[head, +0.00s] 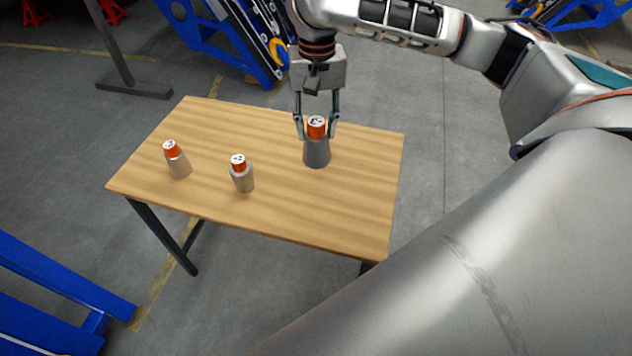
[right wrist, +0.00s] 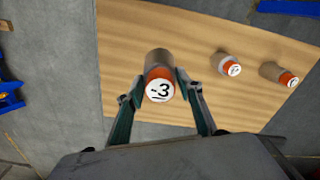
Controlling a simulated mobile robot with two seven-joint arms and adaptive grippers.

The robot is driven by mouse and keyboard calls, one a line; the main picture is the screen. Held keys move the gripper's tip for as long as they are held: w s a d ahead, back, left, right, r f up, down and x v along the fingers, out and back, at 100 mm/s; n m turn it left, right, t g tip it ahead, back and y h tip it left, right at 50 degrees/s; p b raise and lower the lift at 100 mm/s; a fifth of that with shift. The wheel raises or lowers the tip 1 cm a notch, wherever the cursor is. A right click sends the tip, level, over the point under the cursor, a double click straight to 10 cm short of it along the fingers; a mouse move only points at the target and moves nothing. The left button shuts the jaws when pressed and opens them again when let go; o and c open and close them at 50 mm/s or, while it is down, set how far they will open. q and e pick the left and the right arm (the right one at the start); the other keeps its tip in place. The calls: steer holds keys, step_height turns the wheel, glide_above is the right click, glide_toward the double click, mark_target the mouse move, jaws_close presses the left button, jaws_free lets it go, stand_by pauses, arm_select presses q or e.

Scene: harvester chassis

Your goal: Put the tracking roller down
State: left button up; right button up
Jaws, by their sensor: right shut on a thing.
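The tracking roller (head: 317,152) is a grey cylinder with an orange neck and a white top marked 3. It is upright at the right part of the wooden table, and I cannot tell whether its base touches the top. My right gripper (head: 317,130) is shut on its orange neck from above. In the right wrist view the roller (right wrist: 160,60) is between the two fingers (right wrist: 160,88). My left gripper is not in view.
Two similar, lighter rollers stand on the wooden table (head: 345,215): one in the middle (head: 243,180) and one at the left (head: 179,164). The table's front right part is clear. Blue frames (head: 225,45) stand behind the table.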

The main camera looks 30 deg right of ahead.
step_height(320, 180, down, 18)
steer(key=shift+r, duration=0.2)
stand_by(0.4)
steer(key=o, duration=1.3)
steer(key=shift+f, duration=0.15)
